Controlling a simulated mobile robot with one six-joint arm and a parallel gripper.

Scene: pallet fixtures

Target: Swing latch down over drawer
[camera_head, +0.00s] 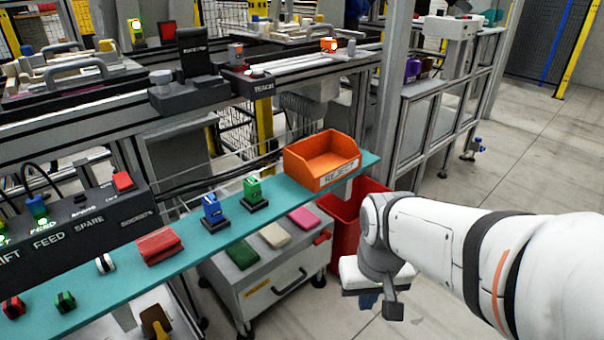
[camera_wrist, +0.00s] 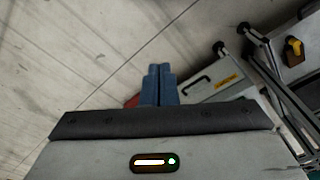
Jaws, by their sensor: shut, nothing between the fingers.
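A grey drawer unit (camera_head: 285,290) stands below the teal shelf, with a dark bar handle and a yellow label on its front. The drawer looks shut. Its handle side also shows in the wrist view (camera_wrist: 212,72). A small red piece (camera_head: 322,238) sits at the unit's upper right corner; I cannot tell for sure whether it is the latch.
A red bin (camera_head: 345,225) stands behind my gripper, beside the drawer unit. The teal shelf (camera_head: 190,235) above holds an orange reject tray (camera_head: 322,160) and several small coloured parts. A grey unit with a yellow fitting (camera_wrist: 294,48) shows in the wrist view. Open floor lies to the right.

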